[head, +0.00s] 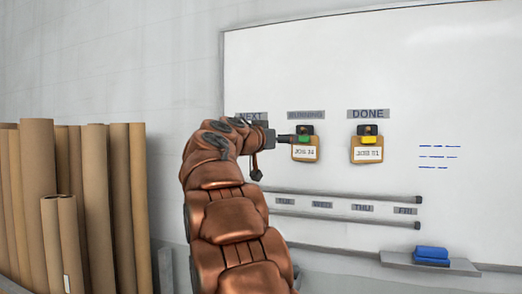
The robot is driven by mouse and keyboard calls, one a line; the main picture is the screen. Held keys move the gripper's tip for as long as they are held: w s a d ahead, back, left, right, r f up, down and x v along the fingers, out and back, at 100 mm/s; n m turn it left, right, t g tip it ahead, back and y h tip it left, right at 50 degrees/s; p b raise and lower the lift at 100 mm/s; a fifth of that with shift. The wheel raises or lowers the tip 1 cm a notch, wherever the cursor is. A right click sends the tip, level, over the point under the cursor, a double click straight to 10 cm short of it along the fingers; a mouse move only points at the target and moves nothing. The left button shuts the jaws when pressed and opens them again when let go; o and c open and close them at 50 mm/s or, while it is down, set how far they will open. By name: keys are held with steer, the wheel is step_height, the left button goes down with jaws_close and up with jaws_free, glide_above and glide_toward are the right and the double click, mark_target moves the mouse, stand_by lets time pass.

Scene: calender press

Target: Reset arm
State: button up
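My copper-coloured arm rises from the bottom middle of the head view and bends right at its top. My gripper (285,138) is a small dark shape at the arm's end, at the left edge of a tag labelled JOB 24 (305,153). That tag has a green band and a black clip and hangs under the RUNNING label (306,115). The gripper's fingertips are too small to tell whether they are open or shut, or touch the tag.
A whiteboard (470,90) fills the right. A yellow-banded tag (367,153) hangs under DONE (368,114). Two rails (350,196) cross below, with day labels between them. A blue eraser (432,254) sits on a ledge (400,260). Tall brown rolls (97,200) stand left.

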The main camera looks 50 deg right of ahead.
steer(key=shift+a, duration=0.1)
steer(key=s+a+f+n+t+y+p, duration=0.1)
steer(key=a+f+n+y, duration=0.4)
steer(key=a+f, duration=0.75)
steer(key=s+a+f+n+y+p, duration=0.15)
steer(key=a+f+n+y, duration=0.5)
steer(key=f, duration=1.05)
steer(key=s+a+f+n+g+y, duration=0.2)
steer(key=s+a+f+y, duration=0.1)
steer(key=s+a+f, duration=0.6)
steer(key=s+a+f+n+g+y, duration=0.2)
steer(key=s+a+f+n+y, duration=0.1)
steer(key=s+a+f, duration=0.7)
steer(key=s+a, duration=0.4)
steer(key=a, duration=0.4)
steer(key=shift+s+a+p, duration=0.25)
steer(key=shift+s+p, duration=0.1)
steer(key=shift+d+n+y, duration=0.1)
steer(key=shift+n+y, duration=0.15)
